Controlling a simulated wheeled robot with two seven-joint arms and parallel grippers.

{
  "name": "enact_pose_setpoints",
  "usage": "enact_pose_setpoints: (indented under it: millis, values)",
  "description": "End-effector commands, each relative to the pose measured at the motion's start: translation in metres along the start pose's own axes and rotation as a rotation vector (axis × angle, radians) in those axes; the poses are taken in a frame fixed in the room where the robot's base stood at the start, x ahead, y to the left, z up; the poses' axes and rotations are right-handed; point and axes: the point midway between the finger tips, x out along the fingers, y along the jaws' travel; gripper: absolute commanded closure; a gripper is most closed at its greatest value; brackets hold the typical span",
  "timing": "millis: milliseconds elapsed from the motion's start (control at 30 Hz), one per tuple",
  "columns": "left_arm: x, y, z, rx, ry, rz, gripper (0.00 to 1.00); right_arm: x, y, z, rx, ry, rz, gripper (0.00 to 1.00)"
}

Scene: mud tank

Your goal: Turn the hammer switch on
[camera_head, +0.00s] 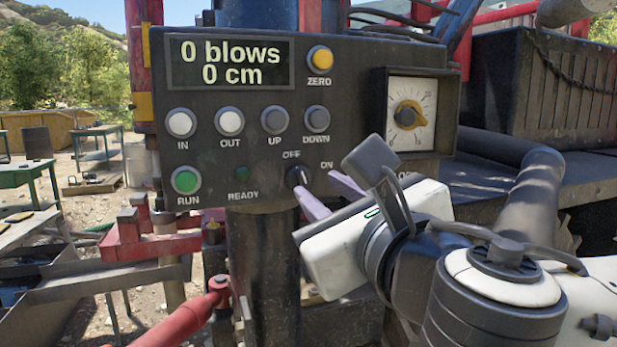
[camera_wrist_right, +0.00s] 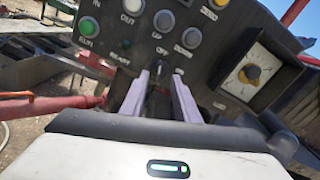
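The hammer switch is a small dark rotary knob (camera_head: 298,177) low on the black control panel (camera_head: 345,85), with OFF printed above it and ON to its upper right. Its handle appears roughly upright, towards OFF, but is small and partly hidden. My right gripper (camera_head: 317,182) is just in front of the panel, its two purple fingers apart. In the right wrist view, the gripper (camera_wrist_right: 160,75) has one finger on each side of the knob (camera_wrist_right: 161,71). I cannot tell whether either finger touches it. My left gripper is not in view.
The panel display (camera_head: 230,63) reads 0 blows and 0 cm. Near the knob are a green RUN button (camera_head: 185,180), a dark READY lamp (camera_head: 242,174) and the DOWN button (camera_head: 316,119). A yellow dial (camera_head: 408,115) sits in a protruding frame at right.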

Motion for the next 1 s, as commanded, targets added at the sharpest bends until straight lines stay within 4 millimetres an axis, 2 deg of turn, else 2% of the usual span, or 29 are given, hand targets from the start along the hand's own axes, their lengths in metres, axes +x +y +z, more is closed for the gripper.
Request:
enact_pose_setpoints:
  millis: [100, 333, 500, 733, 767, 900, 1000]
  values:
    - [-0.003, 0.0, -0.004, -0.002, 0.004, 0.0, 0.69, 0.024, -0.001, 0.001, 0.001, 0.002, -0.002, 0.72]
    - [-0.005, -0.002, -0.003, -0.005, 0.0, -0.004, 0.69, 0.057, 0.0, 0.001, 0.002, 0.0, 0.0, 0.72]
    - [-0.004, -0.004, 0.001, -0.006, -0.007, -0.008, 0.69, 0.067, 0.0, 0.0, 0.001, 0.0, 0.001, 0.72]
    - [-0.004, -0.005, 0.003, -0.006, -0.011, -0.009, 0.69, 0.067, 0.001, 0.0, 0.001, -0.001, 0.002, 0.72]
    - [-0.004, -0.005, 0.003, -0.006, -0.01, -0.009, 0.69, 0.067, 0.001, 0.0, 0.001, -0.001, 0.002, 0.74]
    - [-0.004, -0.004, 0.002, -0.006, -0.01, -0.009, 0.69, 0.067, 0.001, 0.0, 0.002, -0.001, 0.001, 0.97]
    - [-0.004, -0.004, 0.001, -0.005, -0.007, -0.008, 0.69, 0.067, 0.001, 0.0, 0.002, -0.001, 0.001, 1.0]
